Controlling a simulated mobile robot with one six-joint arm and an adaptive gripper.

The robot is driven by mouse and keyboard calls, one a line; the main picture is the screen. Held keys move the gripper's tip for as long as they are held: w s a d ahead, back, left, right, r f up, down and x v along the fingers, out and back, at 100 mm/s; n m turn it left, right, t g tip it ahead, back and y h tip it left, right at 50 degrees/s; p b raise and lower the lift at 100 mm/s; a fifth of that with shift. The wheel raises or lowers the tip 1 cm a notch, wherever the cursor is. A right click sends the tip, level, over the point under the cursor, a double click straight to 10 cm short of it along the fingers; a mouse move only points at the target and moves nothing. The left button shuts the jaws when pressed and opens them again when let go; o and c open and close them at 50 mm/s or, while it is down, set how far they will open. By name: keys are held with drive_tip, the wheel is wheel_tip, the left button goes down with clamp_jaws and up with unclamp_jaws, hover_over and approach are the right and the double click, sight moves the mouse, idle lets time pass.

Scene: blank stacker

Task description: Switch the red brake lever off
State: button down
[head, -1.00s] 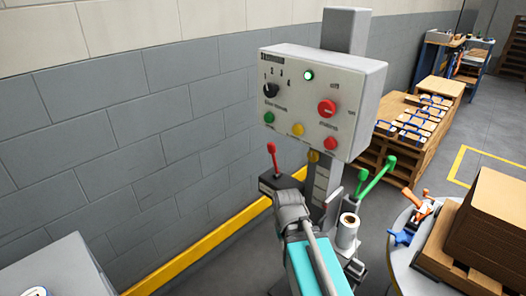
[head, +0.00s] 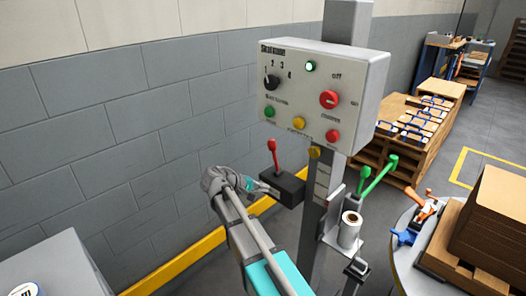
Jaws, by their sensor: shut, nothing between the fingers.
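The red brake lever (head: 273,155) stands up, leaning slightly, from a dark box (head: 288,188) on the machine's column, below the control panel. My gripper (head: 268,190) is at the left side of the box, just below and left of the lever's knob, with its fingers pointing right. It is shut and holds nothing. It is small in this view, and I cannot tell whether it touches the box or the lever's base.
The control panel (head: 320,95) with knobs and buttons hangs above. Green levers (head: 378,175) and a white roll (head: 349,230) are to the right. A round table (head: 405,265) with stacked boards stands at the right. The grey block wall (head: 110,140) is behind.

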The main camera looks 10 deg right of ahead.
sight(275, 157)
drive_tip(key=w+a+r+n+t+h, duration=0.1)
drive_tip(key=w+a+r+h, duration=0.1)
drive_tip(key=a, duration=0.4)
drive_tip(key=w+a+r+n+t+h+b, duration=0.1)
drive_tip(key=w+a+r+t+h, duration=0.1)
drive_tip(key=w+a+r, duration=0.3)
drive_tip(key=shift+w+a+r+t+h, duration=0.25)
drive_tip(key=shift+a+r+h, duration=0.2)
drive_tip(key=shift+r+h, duration=0.35)
drive_tip(key=shift+d, duration=0.1)
drive_tip(key=s+p+x, duration=0.2)
drive_tip(key=x, duration=1)
drive_tip(key=shift+d+r, duration=0.45)
drive_tip(key=shift+d, duration=0.25)
